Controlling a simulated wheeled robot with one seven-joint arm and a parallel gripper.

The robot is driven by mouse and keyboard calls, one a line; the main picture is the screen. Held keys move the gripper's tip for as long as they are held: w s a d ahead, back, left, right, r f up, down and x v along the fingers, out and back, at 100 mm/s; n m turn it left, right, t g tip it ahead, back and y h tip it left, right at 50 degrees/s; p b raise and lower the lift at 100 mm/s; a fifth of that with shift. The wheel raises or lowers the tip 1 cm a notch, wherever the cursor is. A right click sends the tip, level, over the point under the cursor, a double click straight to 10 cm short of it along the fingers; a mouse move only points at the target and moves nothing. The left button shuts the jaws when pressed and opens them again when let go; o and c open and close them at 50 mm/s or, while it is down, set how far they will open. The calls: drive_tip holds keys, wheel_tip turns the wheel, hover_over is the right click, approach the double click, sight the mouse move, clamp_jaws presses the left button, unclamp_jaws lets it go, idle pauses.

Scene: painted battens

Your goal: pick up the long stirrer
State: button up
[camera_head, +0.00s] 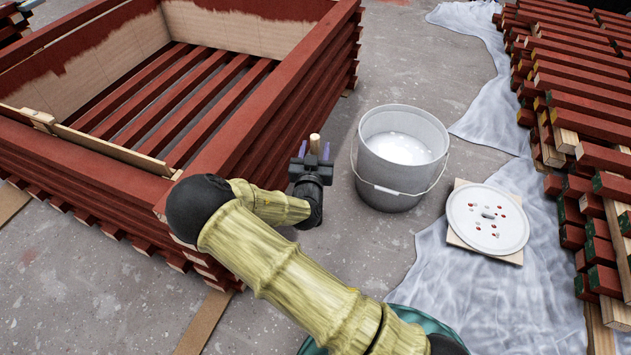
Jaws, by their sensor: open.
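My gripper (314,149) is open, its two purple-grey fingers pointing away, between the red batten stack and the white bucket (398,192). A pale wooden stick end (314,142) shows between or just behind the fingers; it may be the long stirrer. Most of its length is hidden by my gripper, and I cannot tell whether the fingers touch it. The bucket stands upright to the right of my gripper, with pale liquid or paint inside.
A hollow square stack of red battens (262,98) fills the left; a pale wooden strip (112,150) lies along it. A round white lid (487,218) rests on a board at right. Crumpled sheeting (505,285) and more battens (580,82) lie further right.

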idle(0.5)
clamp_jaws()
drive_tip(key=shift+r, duration=0.15)
wheel_tip(320, 180, up, 18)
drive_tip(key=p, duration=1.1)
